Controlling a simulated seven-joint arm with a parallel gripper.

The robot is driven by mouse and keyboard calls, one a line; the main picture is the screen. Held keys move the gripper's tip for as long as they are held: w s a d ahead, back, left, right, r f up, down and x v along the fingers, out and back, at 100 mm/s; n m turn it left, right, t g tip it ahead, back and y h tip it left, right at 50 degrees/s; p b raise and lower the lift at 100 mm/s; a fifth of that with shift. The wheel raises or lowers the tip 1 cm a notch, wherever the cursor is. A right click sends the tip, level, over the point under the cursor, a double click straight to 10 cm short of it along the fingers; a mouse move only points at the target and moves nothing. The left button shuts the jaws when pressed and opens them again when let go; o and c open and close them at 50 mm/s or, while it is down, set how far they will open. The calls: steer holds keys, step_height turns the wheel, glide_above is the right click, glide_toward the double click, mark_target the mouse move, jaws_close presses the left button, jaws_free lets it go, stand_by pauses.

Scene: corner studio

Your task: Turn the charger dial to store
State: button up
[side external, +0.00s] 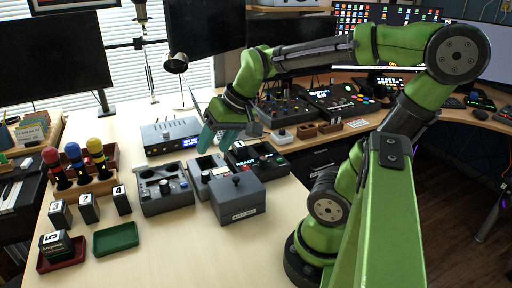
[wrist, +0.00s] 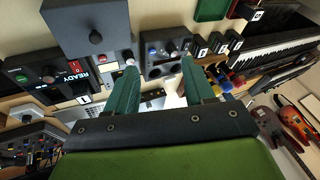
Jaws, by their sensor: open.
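The charger, a dark grey box (side external: 166,196) with round bays and small knobs on top, stands on the pale table left of centre in the side view. It also shows in the wrist view (wrist: 165,55), just beyond my fingertips.
A grey joystick box (side external: 238,200) and a black box reading READY (side external: 258,158) stand right of the charger. A silver display unit (side external: 171,136) is behind it. Numbered blocks (side external: 89,207), a green tray (side external: 116,239) and coloured-handled tools (side external: 74,160) are at left.

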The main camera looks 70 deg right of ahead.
steer(key=d+f+m+g+h, duration=0.15)
steer(key=d+g, duration=0.25)
steer(key=d, duration=1.3)
steer(key=n+g, duration=0.1)
steer(key=g, duration=0.1)
glide_toward(264, 158)
step_height(264, 158, down, 10)
steer(key=shift+s+r, duration=0.15)
steer(key=shift+r, duration=0.05)
steer(key=shift+c, duration=0.2)
jaws_close()
